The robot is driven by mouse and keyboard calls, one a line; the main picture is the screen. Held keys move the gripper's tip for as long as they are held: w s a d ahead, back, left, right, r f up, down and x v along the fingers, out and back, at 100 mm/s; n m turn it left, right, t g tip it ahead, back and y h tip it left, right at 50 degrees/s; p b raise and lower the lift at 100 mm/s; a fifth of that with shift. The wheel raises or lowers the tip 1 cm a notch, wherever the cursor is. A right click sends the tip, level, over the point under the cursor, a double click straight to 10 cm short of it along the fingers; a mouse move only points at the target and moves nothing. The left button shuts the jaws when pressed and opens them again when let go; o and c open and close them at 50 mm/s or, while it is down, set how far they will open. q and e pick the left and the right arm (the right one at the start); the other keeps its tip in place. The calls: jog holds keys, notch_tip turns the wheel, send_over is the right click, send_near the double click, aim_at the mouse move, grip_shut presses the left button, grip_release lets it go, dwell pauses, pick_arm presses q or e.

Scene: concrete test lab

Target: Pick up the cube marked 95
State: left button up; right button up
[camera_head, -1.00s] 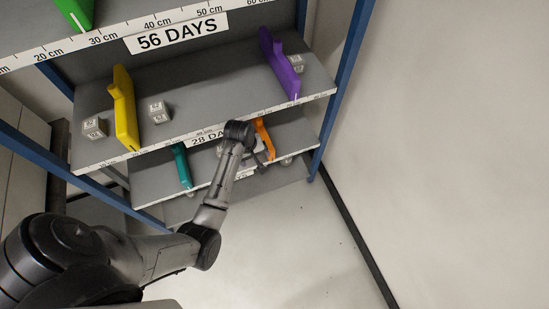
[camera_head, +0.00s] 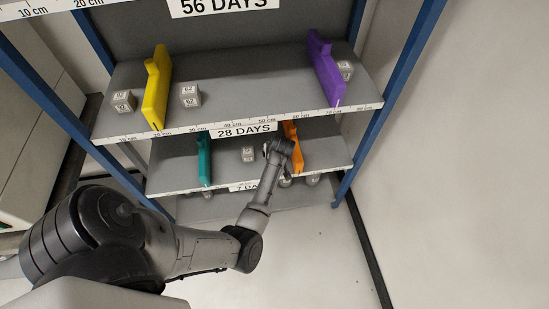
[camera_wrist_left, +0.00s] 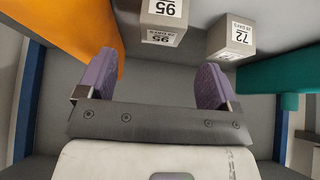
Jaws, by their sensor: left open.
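The cube marked 95 (camera_wrist_left: 163,20) is a grey block with a white label at the top of the left wrist view, cut off by the frame edge. My left gripper (camera_wrist_left: 155,78) has its two purple-padded fingers spread and empty, with the cube ahead of it and apart from the fingers. A cube marked 72 (camera_wrist_left: 232,38) sits to the right of it. In the head view a small labelled cube (camera_head: 248,154) stands on the middle shelf beside my left wrist; my arm hides much of the spot to its right. My right gripper is not in view.
An orange divider (camera_wrist_left: 70,40) stands close left of the fingers and a teal divider (camera_wrist_left: 288,78) stands to the right in the left wrist view. The upper shelf (camera_head: 245,95) bears yellow (camera_head: 157,90) and purple (camera_head: 325,70) dividers and several cubes.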

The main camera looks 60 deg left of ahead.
pick_arm(q)
jog(key=b+x, duration=0.1)
jog(key=x, duration=0.2)
jog(key=shift+w+a+f, duration=0.1)
jog(key=shift+f, duration=0.15)
jog(key=b+x, duration=0.3)
jog(key=x, duration=0.1)
jog(key=shift+f, duration=0.15)
jog(key=shift+a+f+b, duration=0.2)
jog(key=shift+f+b, duration=0.25)
jog(key=shift+b, duration=0.1)
jog(key=shift+c, duration=0.4)
jog(key=shift+c, duration=0.7)
jog(key=c, duration=0.9)
jog(key=shift+c, duration=0.5)
jog(key=shift+r, duration=0.1)
